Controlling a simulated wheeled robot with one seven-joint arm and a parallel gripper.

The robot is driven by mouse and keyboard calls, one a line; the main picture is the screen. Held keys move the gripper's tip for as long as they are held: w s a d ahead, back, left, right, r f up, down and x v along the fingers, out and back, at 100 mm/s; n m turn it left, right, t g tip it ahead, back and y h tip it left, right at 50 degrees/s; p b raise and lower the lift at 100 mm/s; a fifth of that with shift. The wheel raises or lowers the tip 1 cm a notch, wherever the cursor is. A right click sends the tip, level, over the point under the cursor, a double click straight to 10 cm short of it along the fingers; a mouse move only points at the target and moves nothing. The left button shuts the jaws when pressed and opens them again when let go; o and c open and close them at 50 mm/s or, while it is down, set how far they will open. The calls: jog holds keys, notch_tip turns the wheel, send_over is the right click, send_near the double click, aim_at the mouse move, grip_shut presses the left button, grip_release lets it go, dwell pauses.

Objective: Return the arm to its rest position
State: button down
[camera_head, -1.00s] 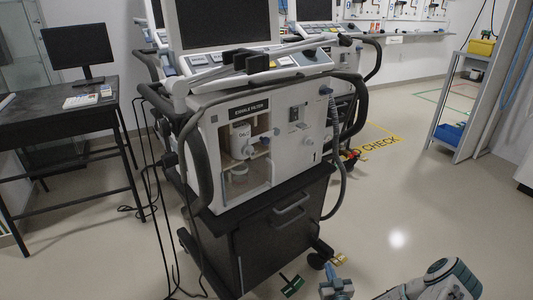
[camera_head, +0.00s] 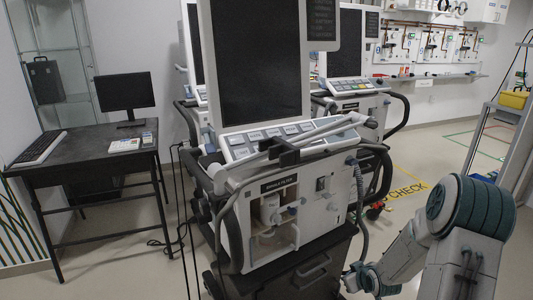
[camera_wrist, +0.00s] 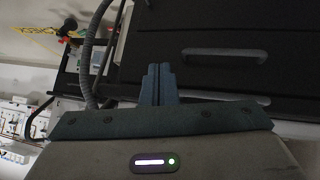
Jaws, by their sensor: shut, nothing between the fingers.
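My arm (camera_head: 465,225) rises at the lower right of the head view, with a grey forearm and teal bands. It bends down to the left toward the ventilator cart. In the wrist view my gripper (camera_wrist: 158,84) has its two fingers together, with nothing between them. The fingers stand in front of the cart's dark drawers. The ventilator (camera_head: 318,208), a white unit with an exhale filter recess, stands left of my arm on its dark cart.
A black desk (camera_head: 75,165) with a monitor, keyboard and small devices stands at the left. More ventilators stand behind the nearest one. A grey shelf rack (camera_head: 492,140) is at the right. Open floor with yellow marking lies between the ventilators and the rack.

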jog(key=s+a+r+m+g+h+p, duration=0.1)
jog(key=s+r+p, duration=0.1)
jog(key=r, duration=0.6)
jog(key=s+a+r+g+h+p, duration=0.1)
jog(key=s+r+p, duration=0.15)
jog(key=r, duration=0.55)
jog(key=s+a+r+m+g+p, duration=0.1)
jog(key=s+a+r+p, duration=0.2)
jog(key=s+r, duration=0.5)
jog(key=s+a+r+m+g+p, duration=0.1)
jog(key=s+a+r+p, duration=0.3)
jog(key=s+r, duration=0.3)
jog(key=s+a+r+m+g+y+p, duration=0.1)
jog(key=s+a+r+m+p, duration=0.1)
jog(key=s+r+p, duration=0.3)
jog(key=shift+s+a+r+g, duration=0.4)
jog(key=shift+s+a+r, duration=0.3)
jog(key=shift+s+r, duration=1.85)
jog(key=shift+w+r, duration=0.65)
jog(key=shift+w, duration=0.05)
